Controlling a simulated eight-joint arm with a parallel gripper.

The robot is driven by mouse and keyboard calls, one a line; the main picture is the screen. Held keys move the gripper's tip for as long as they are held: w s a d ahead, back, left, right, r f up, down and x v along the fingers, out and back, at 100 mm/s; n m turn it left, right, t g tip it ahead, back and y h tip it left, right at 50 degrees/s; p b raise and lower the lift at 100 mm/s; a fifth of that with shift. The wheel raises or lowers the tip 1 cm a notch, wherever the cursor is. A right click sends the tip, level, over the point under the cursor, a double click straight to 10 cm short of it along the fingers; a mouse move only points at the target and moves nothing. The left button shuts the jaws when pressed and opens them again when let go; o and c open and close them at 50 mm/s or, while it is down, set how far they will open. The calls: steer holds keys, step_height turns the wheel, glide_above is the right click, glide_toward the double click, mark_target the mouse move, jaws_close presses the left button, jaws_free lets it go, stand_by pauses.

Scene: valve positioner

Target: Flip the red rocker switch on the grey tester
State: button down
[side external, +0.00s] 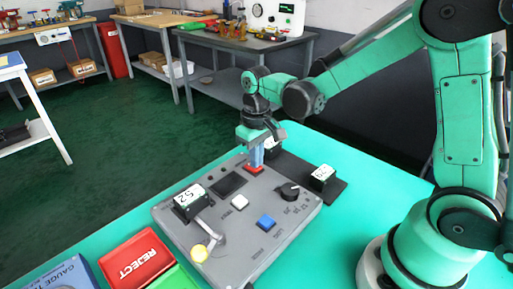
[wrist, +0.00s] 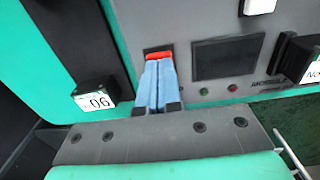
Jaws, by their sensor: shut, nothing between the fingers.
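The grey tester (side external: 262,226) lies on the green table, and its panel also shows in the wrist view (wrist: 215,28). The red rocker switch (side external: 256,170) is at the tester's far edge, and in the wrist view (wrist: 158,55) its red top shows just beyond my fingertips. My gripper (side external: 257,160) is shut and empty, its blue fingers together and pointing down at the switch. In the wrist view my fingertips (wrist: 159,64) overlap the switch's near edge. I cannot tell whether they touch it. The fingers hide part of the switch, and its tilt is unclear.
Another labelled block (side external: 321,178) stands at right. A red REJECT tray (side external: 135,258) lies at front left.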

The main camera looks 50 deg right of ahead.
steer(key=shift+f, duration=0.35)
steer(key=shift+r, duration=3.5)
steer(key=s+a+r+t, duration=0.1)
steer(key=s+t, duration=0.6)
steer(key=shift+s+r, duration=0.2)
steer(key=shift+r, duration=0.2)
steer(key=shift+a, duration=0.1)
